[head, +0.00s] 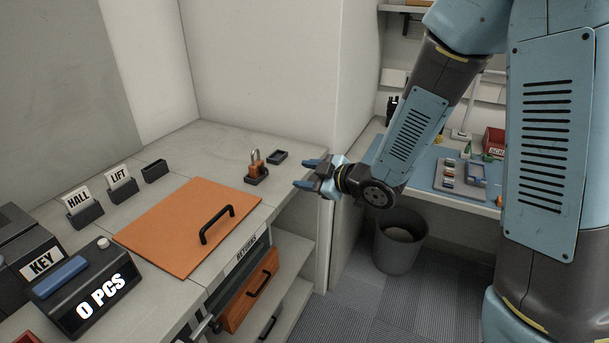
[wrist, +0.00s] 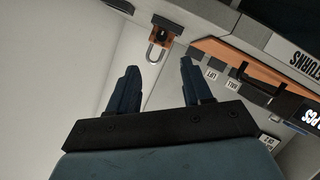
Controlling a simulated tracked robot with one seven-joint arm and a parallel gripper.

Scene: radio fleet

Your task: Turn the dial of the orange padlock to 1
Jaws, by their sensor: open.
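The orange padlock (head: 257,165) stands upright in a small dark holder (head: 257,178) near the right end of the counter, its metal shackle on top. The padlock also shows in the wrist view (wrist: 159,38), beyond my fingertips and between them. Its dial and numbers are too small to read. My gripper (head: 304,173) is to the right of the padlock in the head view, past the counter's right edge, with its fingers pointing toward it. The gripper is open and empty, apart from the padlock. In the wrist view its two fingers (wrist: 162,75) are spread.
A small dark tray (head: 278,157) sits just behind the padlock. An orange board (head: 188,228) with a black handle lies to the left. HALL (head: 82,206) and LIFT (head: 120,181) card holders stand at the back. A waste bin (head: 399,240) is on the floor right.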

